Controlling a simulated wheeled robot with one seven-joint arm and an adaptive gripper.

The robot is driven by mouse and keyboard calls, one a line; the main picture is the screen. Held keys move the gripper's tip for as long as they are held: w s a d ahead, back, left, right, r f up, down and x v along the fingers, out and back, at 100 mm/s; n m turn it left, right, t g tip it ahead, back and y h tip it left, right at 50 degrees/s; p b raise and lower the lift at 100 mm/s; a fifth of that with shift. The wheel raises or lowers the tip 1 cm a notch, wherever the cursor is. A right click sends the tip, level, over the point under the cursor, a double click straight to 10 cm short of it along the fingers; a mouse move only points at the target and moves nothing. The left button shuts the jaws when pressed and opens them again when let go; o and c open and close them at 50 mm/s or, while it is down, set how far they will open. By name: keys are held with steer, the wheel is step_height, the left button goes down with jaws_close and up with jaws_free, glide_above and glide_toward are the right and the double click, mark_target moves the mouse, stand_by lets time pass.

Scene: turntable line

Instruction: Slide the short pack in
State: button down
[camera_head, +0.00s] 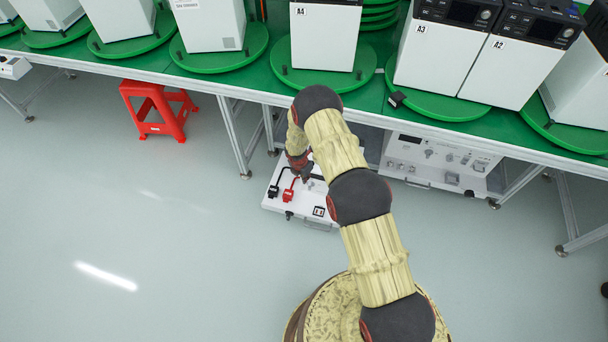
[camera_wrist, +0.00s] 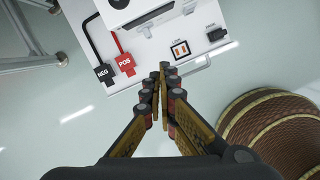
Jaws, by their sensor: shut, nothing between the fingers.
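A white pack (camera_head: 304,206) sits low by the floor at the table's front edge, partly behind my arm. It also shows in the wrist view (camera_wrist: 151,50), with a black NEG plug (camera_wrist: 104,74), a red POS plug (camera_wrist: 125,64), a small framed socket and a handle on its near side. My gripper (camera_wrist: 165,70) is shut and empty, its fingertips over the pack's near edge, just right of the red plug. I cannot tell whether they touch it. In the head view my gripper (camera_head: 305,176) is over the pack, partly hidden by my arm.
A wider white unit (camera_head: 437,158) with knobs stands under the table to the right. Table legs (camera_head: 233,135) stand left of the pack. A red stool (camera_head: 157,108) is further left. White machines on green turntables (camera_head: 318,78) line the table. The floor at front left is clear.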

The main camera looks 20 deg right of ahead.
steer(key=w+d+f+n+t+b, duration=0.1)
steer(key=w+d+f+n+b, duration=0.1)
steer(key=w+f+n+b, duration=0.2)
steer(key=w+f+b, duration=0.1)
steer(key=w+f, duration=0.2)
steer(key=f, duration=0.2)
steer(key=shift+w+d+f, duration=0.15)
steer(key=shift+w+d, duration=0.15)
steer(key=shift+w, duration=0.1)
stand_by(0.5)
